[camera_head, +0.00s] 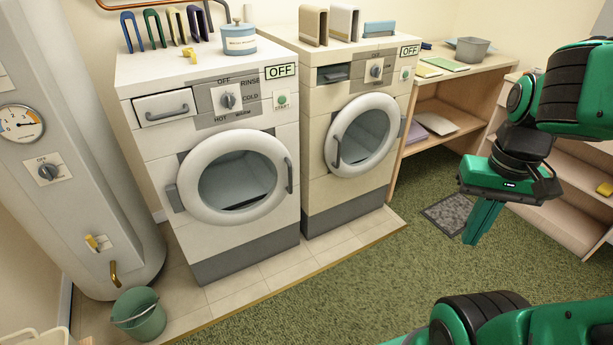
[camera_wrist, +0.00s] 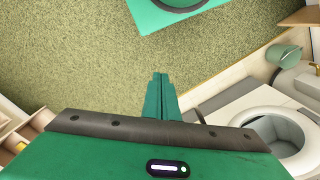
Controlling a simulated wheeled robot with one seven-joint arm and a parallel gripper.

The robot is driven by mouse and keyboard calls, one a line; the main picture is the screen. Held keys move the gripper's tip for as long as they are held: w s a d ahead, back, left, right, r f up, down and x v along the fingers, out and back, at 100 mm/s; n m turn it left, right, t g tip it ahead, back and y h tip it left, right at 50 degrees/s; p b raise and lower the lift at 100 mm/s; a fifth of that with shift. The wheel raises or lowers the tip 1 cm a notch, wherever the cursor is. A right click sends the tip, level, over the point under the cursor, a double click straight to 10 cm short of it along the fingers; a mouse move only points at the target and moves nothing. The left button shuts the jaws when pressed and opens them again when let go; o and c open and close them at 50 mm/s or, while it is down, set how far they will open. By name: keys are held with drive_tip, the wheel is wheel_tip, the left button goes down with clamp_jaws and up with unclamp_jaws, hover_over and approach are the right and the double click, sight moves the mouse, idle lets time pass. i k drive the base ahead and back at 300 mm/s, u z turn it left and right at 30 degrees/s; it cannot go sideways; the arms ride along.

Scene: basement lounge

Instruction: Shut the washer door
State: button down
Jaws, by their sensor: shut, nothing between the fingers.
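The washer (camera_head: 247,242) is the white machine at left in the head view, with a detergent drawer and a RINSE/COLD/HOT dial. Its round door (camera_head: 203,150) has a thick white ring, a grey handle (camera_head: 289,176) at right and a hinge at left. The door stands close to the front; I cannot tell whether it is fully closed. My gripper (camera_head: 470,238) is shut and empty, pointing down over the carpet, far right of the washer. Its green fingers also show in the wrist view (camera_wrist: 158,76).
A cream machine (camera_head: 318,190) with its own round door stands between the washer and my gripper. A green bucket (camera_head: 139,316) stands front left of the washer, near a boiler (camera_head: 80,150). A shelf unit (camera_head: 580,180) stands at right. Green carpet (camera_head: 330,275) lies open in front.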

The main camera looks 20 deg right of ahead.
sight(185, 194)
drive_tip(key=k, duration=1.05)
drive_tip(key=z, duration=0.6)
drive_tip(key=i, duration=1.95)
drive_tip(key=u, duration=0.55)
